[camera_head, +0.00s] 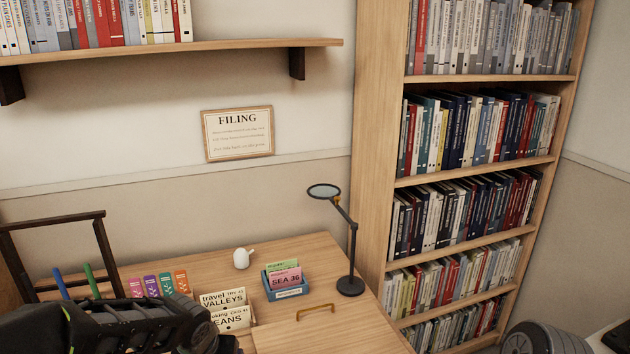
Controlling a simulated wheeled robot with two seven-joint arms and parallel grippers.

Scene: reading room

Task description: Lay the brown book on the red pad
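I can make out neither a brown book meant for the pad nor a red pad in the head view. Many books stand packed on the shelves, and I cannot single out a brown one. A dark part of my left arm crosses the lower left over the desk (310,250) and hides part of its top. No gripper fingers show. My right gripper is not in view either.
The desk holds a lamp (350,284), a small white pot (241,258), a blue card box (290,293), travel cards (222,300) and colourful bookmarks (166,283). A bookcase (373,130) stands at right, a wall shelf (180,54) above. A "FILING" sign (238,134) hangs between.

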